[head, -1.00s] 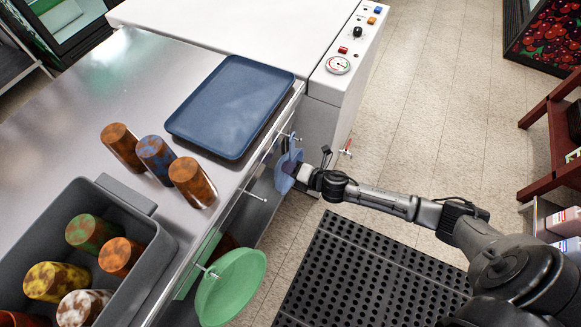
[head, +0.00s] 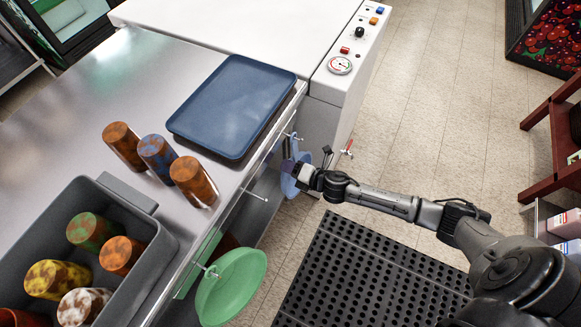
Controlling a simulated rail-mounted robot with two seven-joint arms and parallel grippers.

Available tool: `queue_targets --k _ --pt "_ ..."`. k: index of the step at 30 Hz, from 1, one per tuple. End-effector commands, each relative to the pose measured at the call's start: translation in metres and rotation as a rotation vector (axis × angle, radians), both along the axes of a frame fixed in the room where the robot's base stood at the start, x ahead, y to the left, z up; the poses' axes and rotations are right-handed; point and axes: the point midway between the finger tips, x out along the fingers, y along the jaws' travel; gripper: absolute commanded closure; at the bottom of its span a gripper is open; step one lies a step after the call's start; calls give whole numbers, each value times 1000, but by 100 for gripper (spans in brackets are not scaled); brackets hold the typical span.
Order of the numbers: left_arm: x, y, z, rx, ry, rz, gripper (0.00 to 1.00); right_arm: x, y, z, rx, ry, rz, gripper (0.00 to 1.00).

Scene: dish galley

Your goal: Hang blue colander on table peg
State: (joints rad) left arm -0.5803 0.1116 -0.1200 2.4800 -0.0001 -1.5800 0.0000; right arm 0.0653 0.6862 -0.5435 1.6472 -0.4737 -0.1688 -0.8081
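The blue colander (head: 288,187) is beside the table's right side, near its far end, partly hidden by my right gripper. My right gripper (head: 293,168) is at the colander and appears shut on it; its fingertips are small and dark here. A metal table peg (head: 291,136) sticks out just above the colander. Whether the colander touches this peg is too small to tell. Another peg (head: 256,196) nearer along the side is bare. My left gripper is not in view.
A green colander (head: 232,287) hangs on a nearer peg. The steel table (head: 80,110) bears a blue tray (head: 232,104), several mottled cups (head: 157,158) and a grey bin (head: 150,250) of cups. A white machine (head: 240,35) stands beyond. Black matting (head: 370,275) covers the floor at right.

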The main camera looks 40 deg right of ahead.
Motion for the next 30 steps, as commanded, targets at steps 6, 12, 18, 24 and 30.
queue_targets --k 6,12,18,24,30 --pt "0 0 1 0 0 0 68 -4 -1 1 -1 2 0 64" --pt "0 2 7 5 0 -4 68 -29 -9 8 -1 3 1 64" --pt "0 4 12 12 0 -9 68 -63 -20 19 1 5 0 64" --pt "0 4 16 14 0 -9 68 -92 -30 28 1 4 0 64" --pt "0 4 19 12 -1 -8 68 -113 -37 35 1 2 0 64"
